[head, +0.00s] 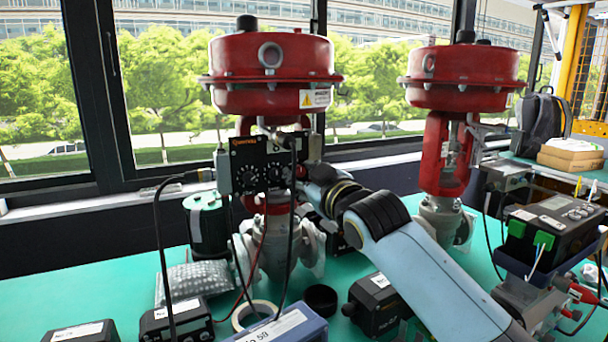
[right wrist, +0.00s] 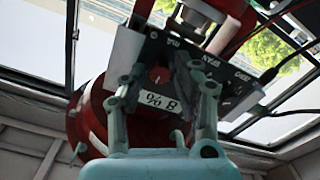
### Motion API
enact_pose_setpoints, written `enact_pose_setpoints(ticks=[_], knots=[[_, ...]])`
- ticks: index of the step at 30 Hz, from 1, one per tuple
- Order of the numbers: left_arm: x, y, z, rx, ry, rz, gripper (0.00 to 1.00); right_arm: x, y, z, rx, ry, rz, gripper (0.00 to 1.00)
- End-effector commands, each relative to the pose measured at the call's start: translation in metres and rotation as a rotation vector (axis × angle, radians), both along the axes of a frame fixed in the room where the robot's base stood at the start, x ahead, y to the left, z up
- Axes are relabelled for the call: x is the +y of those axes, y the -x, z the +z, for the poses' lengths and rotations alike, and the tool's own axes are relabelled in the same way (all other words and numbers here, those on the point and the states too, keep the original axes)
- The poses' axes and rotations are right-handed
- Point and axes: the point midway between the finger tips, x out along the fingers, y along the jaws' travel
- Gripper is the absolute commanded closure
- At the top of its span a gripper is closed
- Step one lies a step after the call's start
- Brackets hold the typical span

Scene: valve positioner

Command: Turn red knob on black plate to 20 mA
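The black plate (head: 262,163) is mounted upright on the front of the left red valve actuator (head: 270,75). It bears dials, and an orange brand mark sits at its top. In the right wrist view the black plate (right wrist: 215,75) shows upside down, with a small red knob (right wrist: 158,75) between my fingers. In the head view my right gripper (head: 308,172) is at the plate's right edge. My left gripper is out of view.
A second red valve actuator (head: 462,75) stands to the right, behind my right arm. Cables hang from the plate. On the green table (head: 120,292) are a tape roll (head: 254,314), bubble wrap (head: 192,283) and several black devices. A window is behind.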

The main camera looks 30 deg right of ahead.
Motion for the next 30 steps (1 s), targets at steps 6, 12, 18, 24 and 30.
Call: enact_pose_setpoints(ticks=[6,12,18,24,30], knots=[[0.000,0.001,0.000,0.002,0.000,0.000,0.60,0.000,0.000,0.000,0.000,0.000,0.000,0.88],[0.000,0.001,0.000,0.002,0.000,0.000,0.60,0.000,0.000,0.000,0.001,-0.001,0.000,1.00],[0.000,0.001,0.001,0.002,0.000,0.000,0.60,0.000,0.000,0.000,0.000,-0.019,0.000,1.00],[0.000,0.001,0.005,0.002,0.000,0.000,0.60,0.000,0.000,0.000,-0.005,-0.100,0.000,1.00],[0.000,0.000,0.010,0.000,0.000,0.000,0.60,0.000,0.000,0.000,-0.011,-0.249,-0.001,1.00]])
